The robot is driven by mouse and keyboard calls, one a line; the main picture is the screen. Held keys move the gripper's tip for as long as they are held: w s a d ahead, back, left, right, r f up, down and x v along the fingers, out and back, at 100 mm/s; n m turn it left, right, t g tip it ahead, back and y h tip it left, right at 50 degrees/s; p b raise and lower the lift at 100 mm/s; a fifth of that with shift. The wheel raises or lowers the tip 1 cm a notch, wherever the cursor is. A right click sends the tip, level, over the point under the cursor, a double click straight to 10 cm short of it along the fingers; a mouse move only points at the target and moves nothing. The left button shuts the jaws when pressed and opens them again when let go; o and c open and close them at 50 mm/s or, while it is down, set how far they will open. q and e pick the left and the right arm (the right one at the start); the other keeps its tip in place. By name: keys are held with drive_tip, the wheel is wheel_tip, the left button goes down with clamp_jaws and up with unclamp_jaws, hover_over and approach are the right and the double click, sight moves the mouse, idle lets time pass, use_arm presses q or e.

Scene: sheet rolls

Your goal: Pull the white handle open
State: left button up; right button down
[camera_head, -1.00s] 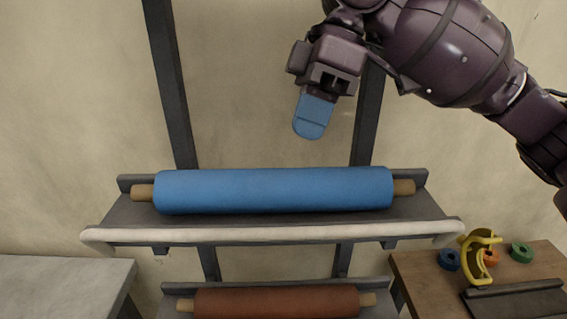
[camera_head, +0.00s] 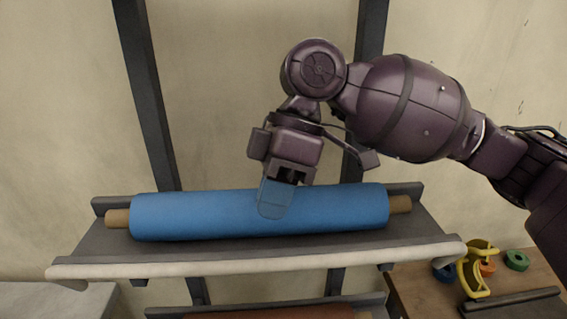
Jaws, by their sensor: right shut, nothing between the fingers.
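The white handle (camera_head: 250,265) is a long pale bar along the front of the upper grey shelf, with bent ends at left and right. A blue sheet roll (camera_head: 190,216) on a brown core lies on the shelf behind it. My right gripper (camera_head: 271,212) comes in from the right, its blue fingers together and empty, pointing down. The fingertips overlap the middle of the blue roll in the picture, above and behind the bar. I cannot tell whether they touch the roll. My left gripper is not in view.
Dark uprights (camera_head: 150,95) support the shelf against a beige wall. A reddish-brown roll (camera_head: 270,313) sits on a lower shelf. A wooden table (camera_head: 405,290) at right holds a yellow tape dispenser (camera_head: 472,270) and small tape rolls. A pale table (camera_head: 60,300) stands at left.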

drive_tip(key=shift+s+f, duration=0.6)
drive_tip(key=shift+s, duration=0.2)
drive_tip(key=shift+s+f, duration=0.55)
drive_tip(key=shift+s, duration=0.25)
